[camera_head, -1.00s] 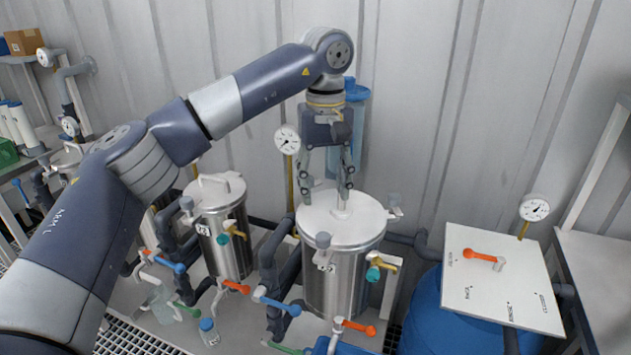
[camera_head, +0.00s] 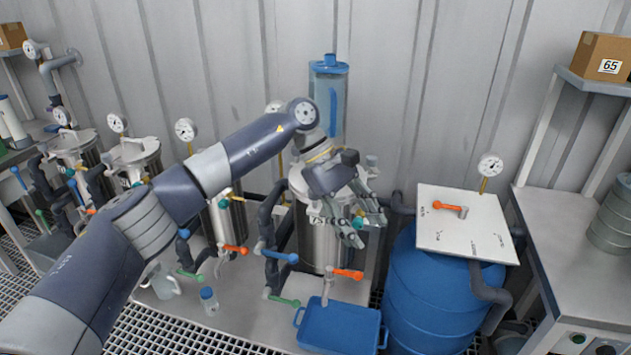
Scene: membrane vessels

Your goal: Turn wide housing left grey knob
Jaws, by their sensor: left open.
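The wide housing (camera_head: 318,246) is a steel cylinder with a pale lid, in the middle of the head view, standing on a light grey platform. My left gripper (camera_head: 364,230) is open and empty in front of its upper right part. Its fingers point down and to the right, and it covers much of the lid and upper wall. I cannot make out the housing's left grey knob behind the gripper. A pale fitting shows at the lid's right side, partly hidden. I cannot tell whether the fingers touch the housing. My right gripper is not in view.
A blue tray (camera_head: 340,336) lies in front, and a blue barrel (camera_head: 428,297) with a white board (camera_head: 466,221) stands at the right. Pipes and coloured valve handles crowd the housing's left side. A clear blue-capped filter (camera_head: 328,92) is behind.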

